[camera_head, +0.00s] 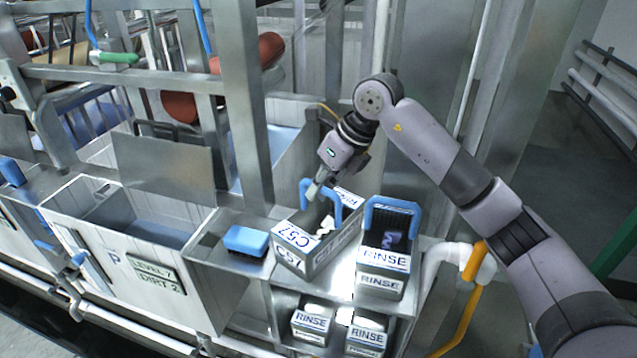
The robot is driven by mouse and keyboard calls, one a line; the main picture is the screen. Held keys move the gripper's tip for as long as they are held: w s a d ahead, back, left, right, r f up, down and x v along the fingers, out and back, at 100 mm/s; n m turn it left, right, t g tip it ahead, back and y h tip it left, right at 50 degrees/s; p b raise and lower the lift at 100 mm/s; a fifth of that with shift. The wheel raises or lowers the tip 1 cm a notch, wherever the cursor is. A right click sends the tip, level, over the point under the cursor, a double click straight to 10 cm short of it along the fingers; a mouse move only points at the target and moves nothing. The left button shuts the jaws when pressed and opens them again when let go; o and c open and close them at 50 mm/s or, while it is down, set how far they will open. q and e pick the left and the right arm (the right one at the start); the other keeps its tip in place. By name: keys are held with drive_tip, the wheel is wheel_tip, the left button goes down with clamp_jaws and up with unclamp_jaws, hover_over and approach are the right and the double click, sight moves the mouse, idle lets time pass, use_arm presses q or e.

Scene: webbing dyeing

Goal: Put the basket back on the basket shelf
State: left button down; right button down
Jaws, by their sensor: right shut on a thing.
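A grey metal basket (292,262) labelled C57, with a blue handle (334,190) and some white pieces inside, is at the top of the metal shelf (342,291). It sits turned at an angle. My right gripper (315,190) reaches down from above and is shut on the left part of the blue handle. I cannot tell whether the basket's underside touches the shelf top. My left gripper is not in view.
A RINSE basket (381,284) with a blue handle stands close on the right. Two more RINSE baskets (311,326) are on the lower level. A metal post (247,110) rises behind.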

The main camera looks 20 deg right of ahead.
drive_tip(key=c, duration=1.7)
unclamp_jaws()
drive_tip(key=shift+o, duration=0.2)
drive_tip(key=shift+r, duration=0.1)
drive_tip(key=shift+d+r, duration=0.1)
drive_tip(key=shift+r, duration=0.15)
drive_tip(key=b+v, duration=0.3)
drive_tip(key=v, duration=0.8)
drive_tip(key=shift+s, duration=0.25)
drive_tip(key=shift+d+r, duration=0.1)
